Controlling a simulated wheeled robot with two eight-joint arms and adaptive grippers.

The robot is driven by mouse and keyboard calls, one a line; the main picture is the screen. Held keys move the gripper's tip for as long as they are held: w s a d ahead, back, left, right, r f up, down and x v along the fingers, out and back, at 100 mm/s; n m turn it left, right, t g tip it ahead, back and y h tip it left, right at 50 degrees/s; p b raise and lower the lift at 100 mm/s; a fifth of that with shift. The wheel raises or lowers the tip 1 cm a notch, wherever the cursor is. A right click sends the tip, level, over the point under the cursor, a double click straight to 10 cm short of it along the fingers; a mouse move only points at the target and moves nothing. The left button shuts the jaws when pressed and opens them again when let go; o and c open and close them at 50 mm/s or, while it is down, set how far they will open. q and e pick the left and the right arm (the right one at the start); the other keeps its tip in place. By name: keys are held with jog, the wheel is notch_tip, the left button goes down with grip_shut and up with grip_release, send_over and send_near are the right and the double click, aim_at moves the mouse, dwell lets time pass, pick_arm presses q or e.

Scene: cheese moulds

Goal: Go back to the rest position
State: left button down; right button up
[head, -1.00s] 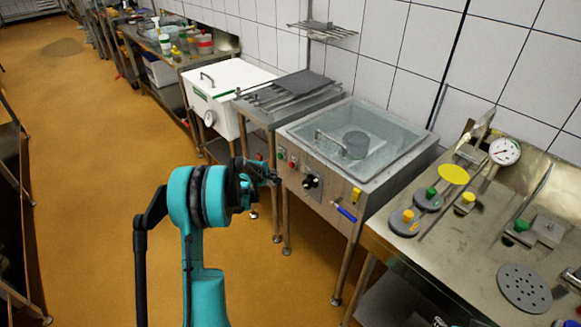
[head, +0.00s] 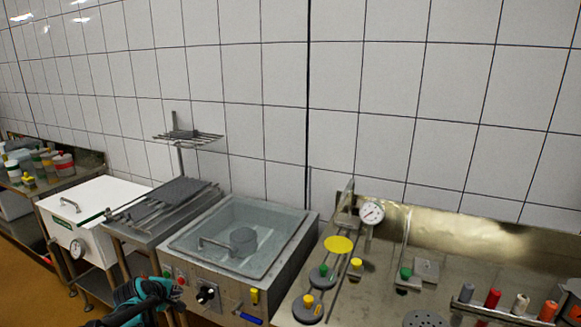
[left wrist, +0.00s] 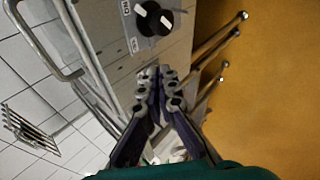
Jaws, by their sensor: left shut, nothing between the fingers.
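My left gripper (head: 170,286) shows at the bottom left of the head view, with a teal arm link behind it. It is in front of the steel bath unit (head: 207,274), near its control panel. In the left wrist view the gripper (left wrist: 159,72) has its fingers together with nothing between them, and a black control knob (left wrist: 153,18) is just beyond the fingertips. I cannot tell whether they touch the panel. My right gripper is not in view.
The bath (head: 243,238) holds a grey cylinder (head: 243,241) under a clear cover. A white box with a gauge (head: 88,215) stands to the left. A steel bench (head: 375,292) with moulds, weights and a gauge (head: 371,213) stands to the right. Orange floor lies at the left.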

pick_arm(q)
jog(key=s+d+r+m+g, duration=0.1)
jog(key=s+d+r+m, duration=0.3)
jog(key=s+d, duration=0.35)
jog(key=s+d+r+m, duration=0.45)
jog(key=s+d, duration=0.25)
jog(key=s, duration=0.2)
jog(key=s+d+f+m, duration=0.2)
jog(key=s+m, duration=0.2)
jog(key=s, duration=0.4)
jog(key=s+d+f+m, duration=0.1)
jog(key=s+d+m, duration=0.2)
jog(key=s, duration=0.5)
jog(key=shift+f+m+g, duration=0.35)
jog(key=shift+f+g, duration=0.05)
